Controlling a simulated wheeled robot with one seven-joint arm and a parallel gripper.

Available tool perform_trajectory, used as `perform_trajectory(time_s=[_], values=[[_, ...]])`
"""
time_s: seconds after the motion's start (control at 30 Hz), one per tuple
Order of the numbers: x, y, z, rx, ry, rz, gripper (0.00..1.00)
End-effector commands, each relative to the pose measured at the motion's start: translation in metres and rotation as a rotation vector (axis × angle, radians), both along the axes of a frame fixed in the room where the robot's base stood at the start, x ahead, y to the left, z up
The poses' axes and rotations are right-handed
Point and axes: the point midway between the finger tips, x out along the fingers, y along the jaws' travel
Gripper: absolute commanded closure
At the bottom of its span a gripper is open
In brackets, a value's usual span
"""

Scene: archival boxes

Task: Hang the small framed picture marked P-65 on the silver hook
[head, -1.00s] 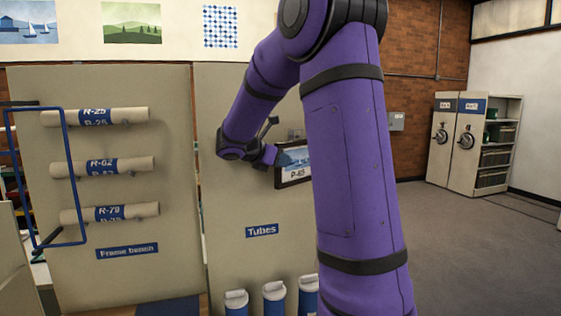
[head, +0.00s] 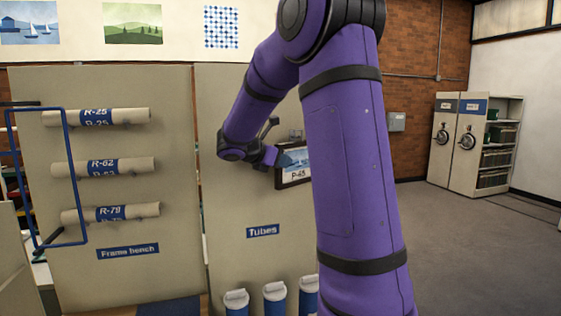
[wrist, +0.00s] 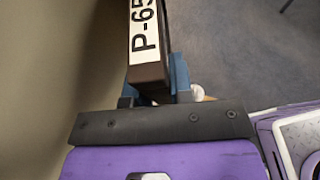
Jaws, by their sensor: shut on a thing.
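The small framed picture marked P-65 (head: 294,166) has a dark frame and a blue landscape. It is held up in front of the beige panel, its right part hidden behind my arm. My gripper (head: 275,158) is shut on its left edge in the head view. In the wrist view the dark frame with the white P-65 label (wrist: 146,40) sits between the blue fingers of my gripper (wrist: 153,82). A small grey shape shows just above the frame in the head view; I cannot tell if it is the silver hook.
A beige panel (head: 240,190) with a Tubes sign stands behind the picture, with several blue tubes (head: 274,298) below. Open floor (head: 460,240) lies to the right.

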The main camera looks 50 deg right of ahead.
Motion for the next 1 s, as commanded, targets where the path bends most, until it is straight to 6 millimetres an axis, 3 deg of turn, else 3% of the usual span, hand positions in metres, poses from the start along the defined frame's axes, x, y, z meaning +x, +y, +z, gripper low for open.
perform_trajectory(time_s=[1.0], values=[[0.000, -0.001, -0.012, -0.001, 0.000, 0.000, 1.00]])
